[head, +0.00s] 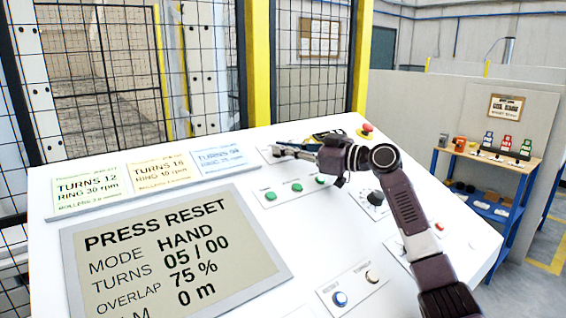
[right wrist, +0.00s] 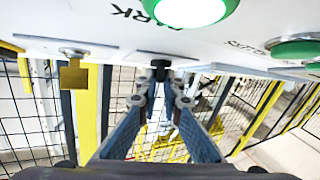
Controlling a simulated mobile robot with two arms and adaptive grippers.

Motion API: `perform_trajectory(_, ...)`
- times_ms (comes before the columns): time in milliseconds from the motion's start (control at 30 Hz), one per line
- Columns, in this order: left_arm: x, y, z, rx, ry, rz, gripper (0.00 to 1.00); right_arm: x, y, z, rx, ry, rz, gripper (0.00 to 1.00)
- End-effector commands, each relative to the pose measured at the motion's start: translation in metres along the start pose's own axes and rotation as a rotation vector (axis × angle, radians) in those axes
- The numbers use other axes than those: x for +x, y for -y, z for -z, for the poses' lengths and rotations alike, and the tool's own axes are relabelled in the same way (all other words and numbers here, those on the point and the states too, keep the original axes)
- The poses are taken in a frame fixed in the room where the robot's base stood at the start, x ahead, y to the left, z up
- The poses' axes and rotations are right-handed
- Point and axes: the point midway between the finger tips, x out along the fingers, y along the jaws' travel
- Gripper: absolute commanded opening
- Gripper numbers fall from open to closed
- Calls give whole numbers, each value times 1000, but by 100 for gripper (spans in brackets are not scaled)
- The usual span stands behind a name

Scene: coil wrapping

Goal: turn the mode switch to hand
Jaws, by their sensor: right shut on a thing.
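The mode switch shows in the right wrist view as a small dark knob (right wrist: 160,68) under the white panel. My right gripper (right wrist: 162,92) is shut on it, with a fingertip at each side. In the head view my right gripper (head: 279,150) reaches in from the right to the top of the sloped panel and hides most of the switch. The screen (head: 180,260) reads "PRESS RESET", "MODE HAND", "TURNS 05 / 00" and "OVERLAP 75 %". My left gripper is not in view.
Green buttons (head: 297,187) sit just below the gripper. A black dial (head: 376,198), a blue button (head: 340,298) and a red mushroom button (head: 367,128) are also on the panel. A brass-coloured tag or lock (right wrist: 73,74) hangs beside the switch. Mesh fencing stands behind.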

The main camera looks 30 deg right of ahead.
Motion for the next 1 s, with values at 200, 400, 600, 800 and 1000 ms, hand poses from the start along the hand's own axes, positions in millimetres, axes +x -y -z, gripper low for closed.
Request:
perform_trajectory(200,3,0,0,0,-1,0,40,0,-3,2,-49,-1,119,0)
perform_trajectory(400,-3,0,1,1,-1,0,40,1,-3,3,-87,0,203,0)
perform_trajectory(600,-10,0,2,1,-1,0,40,1,-4,3,-114,0,264,0)
perform_trajectory(800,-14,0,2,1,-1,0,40,1,-4,1,-132,2,302,0)
perform_trajectory(1000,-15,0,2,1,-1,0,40,1,-3,0,-141,3,320,0)
